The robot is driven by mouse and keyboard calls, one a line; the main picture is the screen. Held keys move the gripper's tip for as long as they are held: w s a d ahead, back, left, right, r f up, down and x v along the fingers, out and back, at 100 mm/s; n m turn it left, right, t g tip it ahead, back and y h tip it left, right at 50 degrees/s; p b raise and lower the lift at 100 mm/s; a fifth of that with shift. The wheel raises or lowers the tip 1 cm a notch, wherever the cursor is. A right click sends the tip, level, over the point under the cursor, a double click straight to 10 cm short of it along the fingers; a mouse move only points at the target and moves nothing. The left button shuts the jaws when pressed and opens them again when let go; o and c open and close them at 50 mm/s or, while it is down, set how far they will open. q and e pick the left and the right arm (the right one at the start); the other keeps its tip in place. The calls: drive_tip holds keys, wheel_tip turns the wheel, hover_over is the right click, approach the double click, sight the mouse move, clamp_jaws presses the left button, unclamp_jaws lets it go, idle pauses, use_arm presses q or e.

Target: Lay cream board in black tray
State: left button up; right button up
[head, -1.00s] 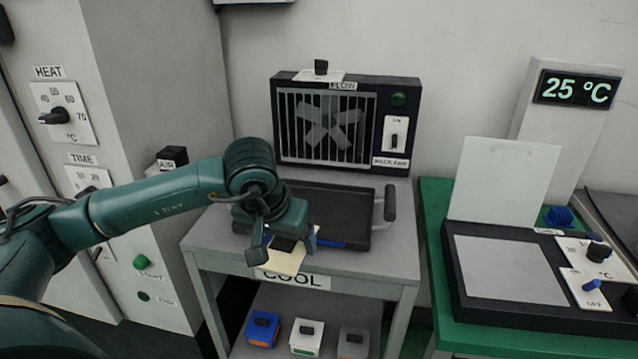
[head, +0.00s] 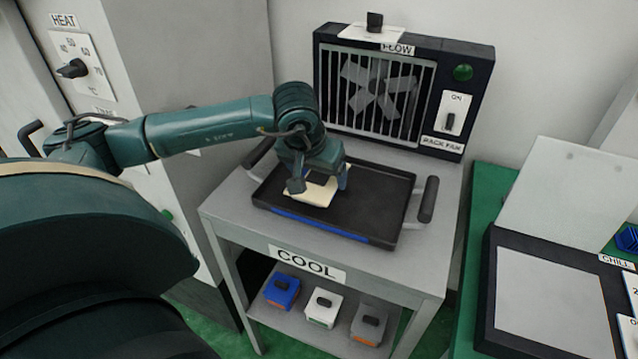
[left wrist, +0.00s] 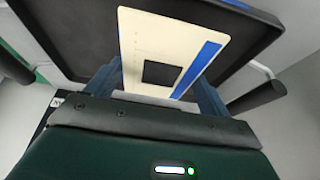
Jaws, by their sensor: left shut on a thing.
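The cream board (head: 316,193) is a thin pale plate. In the left wrist view the cream board (left wrist: 180,35) shows a black square and a blue strip along one side. My left gripper (head: 320,183) is shut on it, with a finger at each side, and hides part of it. The black tray (head: 385,200) lies on the grey cart, with a low rim, a handle at each end and a blue strip along its front. The board is over the left part of the tray; I cannot tell whether it touches the floor. My right gripper is out of view.
The rack fan (head: 385,90) stands behind the tray at the back of the cart (head: 400,262). Several small boxes sit on the lower shelf. A green bench with a chill plate (head: 548,300) is at the right. The tray's right half is empty.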

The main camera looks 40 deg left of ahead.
sight(315, 181)
use_arm(q)
wheel_tip(315, 181, down, 3)
drive_tip(key=shift+f, duration=0.2)
drive_tip(key=shift+f, duration=0.2)
drive_tip(key=o, duration=1)
drive_tip(key=shift+r, duration=0.1)
